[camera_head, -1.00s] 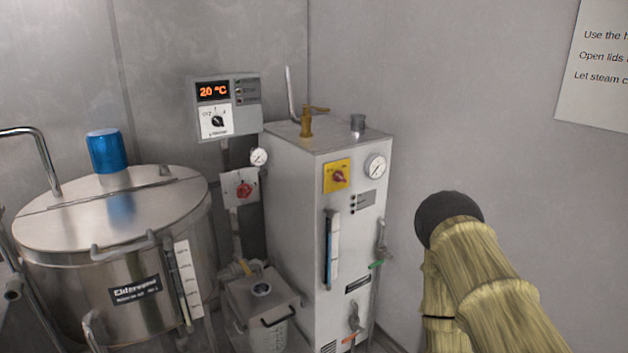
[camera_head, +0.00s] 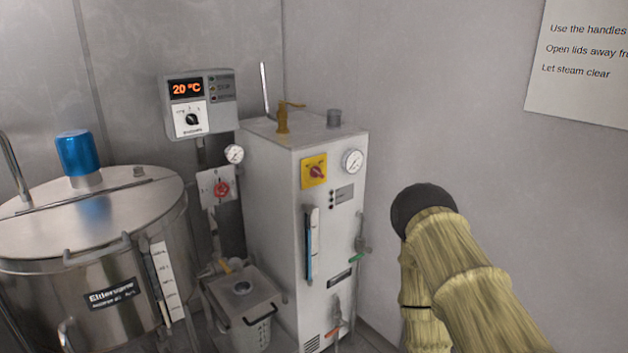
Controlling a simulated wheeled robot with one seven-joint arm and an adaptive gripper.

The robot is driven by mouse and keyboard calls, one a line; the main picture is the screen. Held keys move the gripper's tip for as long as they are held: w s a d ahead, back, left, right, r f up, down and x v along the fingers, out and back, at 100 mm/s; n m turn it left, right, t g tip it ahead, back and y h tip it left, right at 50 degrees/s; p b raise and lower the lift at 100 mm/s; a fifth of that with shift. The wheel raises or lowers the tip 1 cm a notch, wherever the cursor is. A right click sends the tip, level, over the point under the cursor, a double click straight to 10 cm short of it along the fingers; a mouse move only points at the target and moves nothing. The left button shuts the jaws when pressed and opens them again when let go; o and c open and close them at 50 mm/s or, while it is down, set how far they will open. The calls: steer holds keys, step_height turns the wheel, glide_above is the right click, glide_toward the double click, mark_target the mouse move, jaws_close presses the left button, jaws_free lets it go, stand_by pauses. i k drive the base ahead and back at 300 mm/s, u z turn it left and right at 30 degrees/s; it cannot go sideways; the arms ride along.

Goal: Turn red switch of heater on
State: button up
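A red rotary switch (camera_head: 317,172) sits on a yellow plate on the front of a tall white cabinet (camera_head: 268,190), which looks like the heater. A second red knob (camera_head: 221,188) is on a grey wall box to its left. I cannot tell the exact set position of either. Small lamps (camera_head: 332,197) below the yellow plate look dark. My arm stands at the right, apart from the cabinet, with a dark rounded joint uppermost. My gripper is not visible, so whether it is open or shut is hidden.
A steel kettle (camera_head: 60,225) with a blue cap stands at the left. A control box (camera_head: 199,104) reads 20 °C. A lidded bin (camera_head: 258,300) stands by the cabinet's left side. Levers (camera_head: 361,244) stick out at the cabinet's right edge. A sign (camera_head: 588,65) hangs on the right wall.

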mark_target(315, 171)
steer(key=z, duration=1.15)
steer(key=i, duration=0.35)
steer(key=u, duration=1.6)
